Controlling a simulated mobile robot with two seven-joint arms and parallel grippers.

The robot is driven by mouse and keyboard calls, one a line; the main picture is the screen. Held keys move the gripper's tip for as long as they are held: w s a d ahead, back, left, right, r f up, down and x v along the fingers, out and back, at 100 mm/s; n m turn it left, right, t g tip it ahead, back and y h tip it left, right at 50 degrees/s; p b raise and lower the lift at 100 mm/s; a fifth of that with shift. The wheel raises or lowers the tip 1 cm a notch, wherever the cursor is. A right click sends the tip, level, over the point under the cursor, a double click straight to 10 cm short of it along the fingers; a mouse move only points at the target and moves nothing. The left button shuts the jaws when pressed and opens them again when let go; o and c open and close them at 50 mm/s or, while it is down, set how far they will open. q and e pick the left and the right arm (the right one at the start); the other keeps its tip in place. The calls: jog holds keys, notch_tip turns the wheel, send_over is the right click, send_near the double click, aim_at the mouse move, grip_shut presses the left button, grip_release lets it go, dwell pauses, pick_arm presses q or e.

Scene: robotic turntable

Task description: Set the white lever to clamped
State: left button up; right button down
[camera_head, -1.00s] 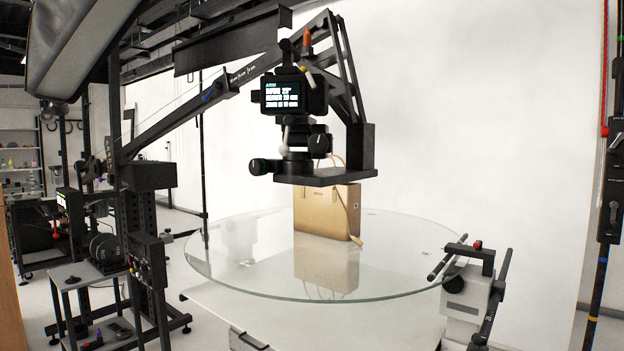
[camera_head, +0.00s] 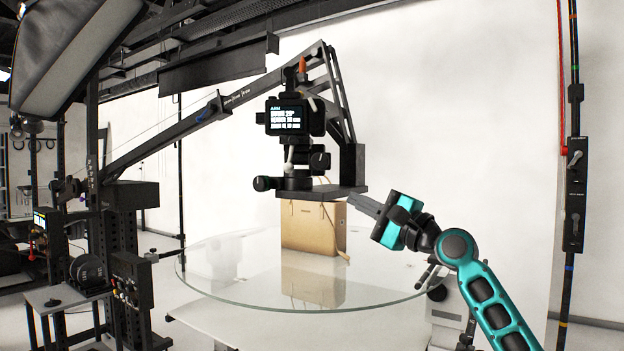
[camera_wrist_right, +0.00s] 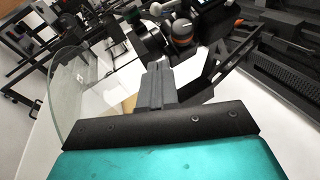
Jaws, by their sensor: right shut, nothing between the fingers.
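A small white lever (camera_head: 289,156) hangs on the left side of the camera head (camera_head: 298,160), under the camera with the lit screen (camera_head: 287,117). In the right wrist view a white knob-ended lever (camera_wrist_right: 157,11) shows near the top, beside a black unit with an orange ring. My right gripper (camera_head: 359,202) is shut and empty. Its fingertips are close to the right end of the black mounting plate (camera_head: 322,192), below and right of the lever and apart from it. They also show in the right wrist view (camera_wrist_right: 158,72). My left gripper is not in view.
A tan bag (camera_head: 312,228) stands on the round glass turntable (camera_head: 225,290) under the camera. A black boom (camera_head: 190,120) carries the camera from the left. A black post (camera_head: 574,200) with small pale levers stands at the right.

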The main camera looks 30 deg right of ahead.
jog(key=shift+r, duration=0.1)
dwell(0.3)
jog(key=p, duration=0.2)
send_near(292, 153)
jog(key=w+d+f, duration=0.3)
jog(key=w, duration=0.2)
jog(key=a, duration=0.1)
jog(key=w+a+p, duration=0.1)
jog(key=a+r, duration=0.1)
jog(key=shift+w+a+r+p, duration=0.1)
jog(key=shift+w+p, duration=0.2)
jog(key=shift+p, duration=0.1)
